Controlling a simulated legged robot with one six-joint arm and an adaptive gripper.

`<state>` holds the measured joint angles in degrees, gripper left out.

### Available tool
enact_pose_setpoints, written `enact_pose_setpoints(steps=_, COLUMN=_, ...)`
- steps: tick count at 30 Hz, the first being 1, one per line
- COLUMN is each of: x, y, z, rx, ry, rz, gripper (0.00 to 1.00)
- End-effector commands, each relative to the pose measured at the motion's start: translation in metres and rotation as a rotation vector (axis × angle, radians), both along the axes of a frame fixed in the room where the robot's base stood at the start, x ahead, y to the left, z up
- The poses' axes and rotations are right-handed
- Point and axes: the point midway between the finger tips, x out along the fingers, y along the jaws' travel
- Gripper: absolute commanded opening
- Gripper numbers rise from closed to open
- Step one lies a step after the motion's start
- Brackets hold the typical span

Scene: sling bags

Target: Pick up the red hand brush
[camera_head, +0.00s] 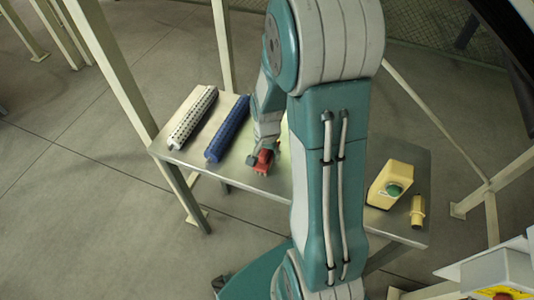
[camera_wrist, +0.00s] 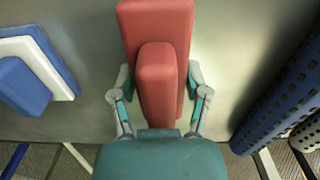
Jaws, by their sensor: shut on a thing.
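The red hand brush (camera_head: 264,160) is at my gripper (camera_head: 262,155), over the left part of the metal table (camera_head: 260,185). Only a small part of it shows in the head view, as my arm and gripper cover the rest. In the wrist view the brush (camera_wrist: 156,25) is a wide red block with a narrower raised red handle. The fingers of my gripper (camera_wrist: 158,92) are on either side of the handle and shut on it. I cannot tell whether the brush touches the table.
A blue perforated bar (camera_head: 228,128) and a white perforated bar (camera_head: 193,117) lie left of the brush. A yellow box with a green button (camera_head: 391,184) and a small yellow piece (camera_head: 418,210) are at the right. A blue and white item (camera_wrist: 35,60) shows in the wrist view.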

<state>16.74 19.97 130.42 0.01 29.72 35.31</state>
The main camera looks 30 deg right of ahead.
Motion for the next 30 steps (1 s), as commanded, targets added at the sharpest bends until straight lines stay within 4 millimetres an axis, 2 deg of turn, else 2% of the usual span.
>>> enact_pose_setpoints(steps=5, x=0.001, y=0.000, z=0.015, rx=-0.002, ry=-0.005, rz=0.000, gripper=0.09)
enact_pose_setpoints(steps=8, x=0.002, y=0.000, z=0.033, rx=-0.002, ry=-0.008, rz=0.000, gripper=0.09)
enact_pose_setpoints(steps=18, x=-0.050, y=-0.020, z=0.095, rx=-0.003, ry=-0.009, rz=-0.004, gripper=0.09)
enact_pose_setpoints(steps=24, x=-0.094, y=-0.037, z=0.113, rx=-0.003, ry=-0.006, rz=-0.007, gripper=0.09)
enact_pose_setpoints(steps=30, x=-0.122, y=-0.048, z=0.126, rx=-0.001, ry=-0.003, rz=-0.004, gripper=0.09)
